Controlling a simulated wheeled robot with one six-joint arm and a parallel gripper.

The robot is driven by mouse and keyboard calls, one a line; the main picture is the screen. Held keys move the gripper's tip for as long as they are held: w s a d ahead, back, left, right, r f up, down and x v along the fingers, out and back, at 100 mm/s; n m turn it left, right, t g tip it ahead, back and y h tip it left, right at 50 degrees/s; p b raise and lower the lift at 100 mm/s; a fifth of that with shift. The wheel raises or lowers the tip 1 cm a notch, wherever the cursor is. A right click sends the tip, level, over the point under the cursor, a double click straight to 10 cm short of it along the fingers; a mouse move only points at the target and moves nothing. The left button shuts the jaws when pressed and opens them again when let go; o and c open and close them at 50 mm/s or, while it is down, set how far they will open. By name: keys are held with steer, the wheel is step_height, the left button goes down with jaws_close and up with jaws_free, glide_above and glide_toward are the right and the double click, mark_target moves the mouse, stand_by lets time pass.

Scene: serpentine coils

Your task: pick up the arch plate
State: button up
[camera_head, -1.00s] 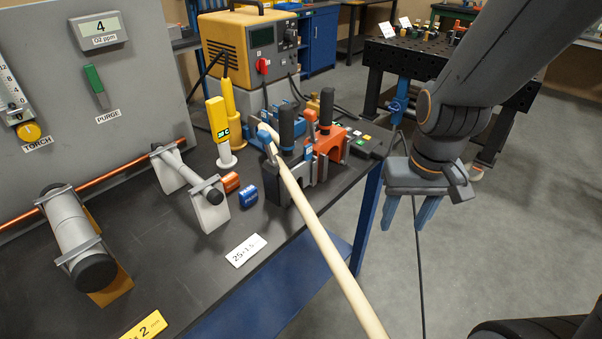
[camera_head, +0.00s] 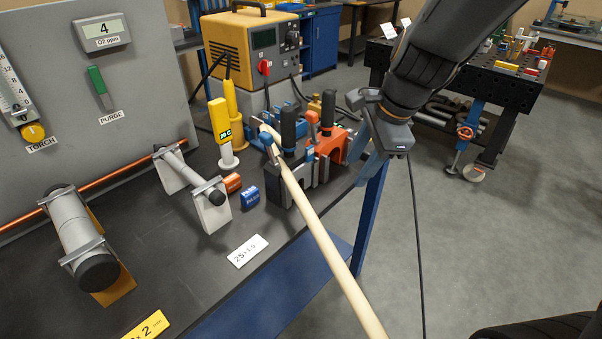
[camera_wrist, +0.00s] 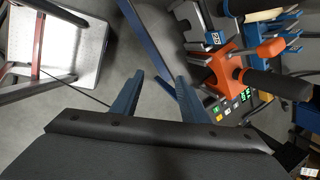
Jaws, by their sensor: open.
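No part is plainly recognisable as the arch plate. The closest match is an orange arch-shaped piece (camera_head: 333,142) in the clamp fixture at the bench's right end. In the wrist view an orange part of that fixture (camera_wrist: 228,68) shows at upper right, beside a black cylindrical grip. My gripper (camera_head: 367,172) is just right of the fixture, above the bench edge, and partly covers that side. Its blue fingers (camera_wrist: 160,80) are apart with nothing between them.
A pale rod (camera_head: 325,245) slants from the fixture over the bench's front edge. A yellow upright tool (camera_head: 221,122) and small orange and blue blocks stand left of the fixture. A yellow machine (camera_head: 250,45) stands behind. Open floor lies right of the bench.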

mark_target(310, 147)
steer(key=w+a+r+m+t+y, duration=0.1)
steer(key=w+a+r+m+y, duration=0.1)
steer(key=w+a+r+m, duration=0.65)
steer(key=shift+m, duration=0.95)
steer(key=f, duration=0.3)
steer(key=a+f, duration=0.1)
steer(key=f, duration=0.5)
steer(key=shift+s+a+f, duration=0.1)
steer(key=shift+s+a, duration=0.05)
jaws_close()
